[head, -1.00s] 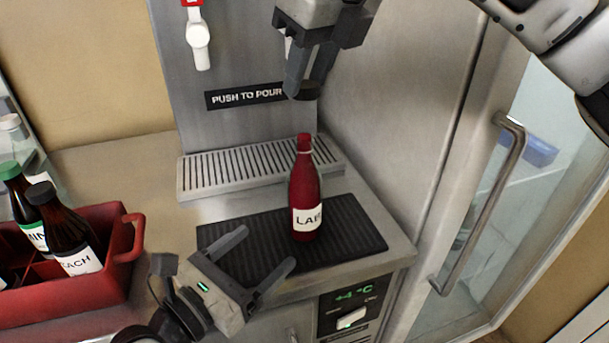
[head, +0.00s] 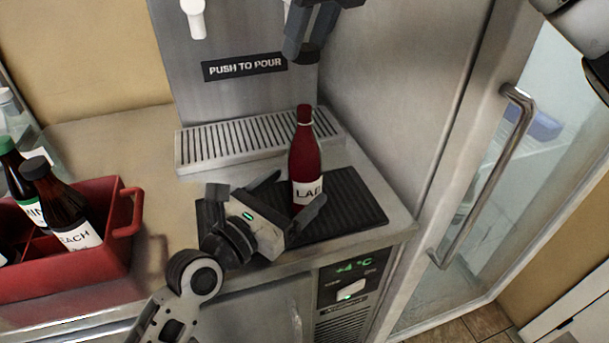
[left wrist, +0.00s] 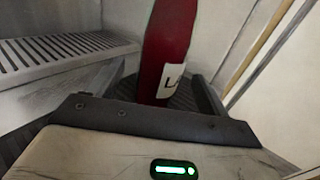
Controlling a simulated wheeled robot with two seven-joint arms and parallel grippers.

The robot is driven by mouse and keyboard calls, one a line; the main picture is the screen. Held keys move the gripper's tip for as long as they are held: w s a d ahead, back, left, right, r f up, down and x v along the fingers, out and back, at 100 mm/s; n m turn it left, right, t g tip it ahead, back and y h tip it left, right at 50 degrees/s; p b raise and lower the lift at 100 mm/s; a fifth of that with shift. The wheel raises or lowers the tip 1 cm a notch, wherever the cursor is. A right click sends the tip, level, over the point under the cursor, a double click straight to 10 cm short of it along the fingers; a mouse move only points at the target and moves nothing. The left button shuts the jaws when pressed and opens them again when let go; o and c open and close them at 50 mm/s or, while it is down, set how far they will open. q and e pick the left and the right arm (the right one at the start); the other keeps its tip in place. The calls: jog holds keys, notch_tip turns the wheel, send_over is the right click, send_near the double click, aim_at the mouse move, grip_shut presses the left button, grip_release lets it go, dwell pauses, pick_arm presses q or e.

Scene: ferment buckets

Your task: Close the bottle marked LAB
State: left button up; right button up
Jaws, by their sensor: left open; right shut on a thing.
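The dark red bottle marked LAB (head: 305,160) stands upright and uncapped-looking on the black ribbed mat (head: 352,208). It also shows in the left wrist view (left wrist: 168,45), ahead of my gripper and between its fingers. My left gripper (head: 294,191) is open, with one finger on either side of the bottle's lower body; I cannot tell whether they touch it. My right gripper (head: 304,45) is above the bottle, shut on a small dark cap (head: 307,56). The cap hangs over the bottle mouth with a gap between them.
A red crate (head: 118,195) with several dark bottles stands at the left on the counter. Behind the mat are a slotted drip tray (head: 250,142) and a steel dispenser panel with a white tap (head: 196,18). A glass-door fridge with a handle (head: 490,180) is at the right.

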pick_arm(q)
jog(key=shift+x, duration=2.15)
jog(key=c, duration=1.4)
jog(key=shift+c, duration=0.4)
pick_arm(e)
send_over(299, 105)
jog(key=s+d, duration=0.1)
jog(key=shift+d+f, duration=0.1)
jog(key=shift+f, duration=2.35)
jog(key=shift+f, duration=0.9)
jog(key=shift+f, duration=0.6)
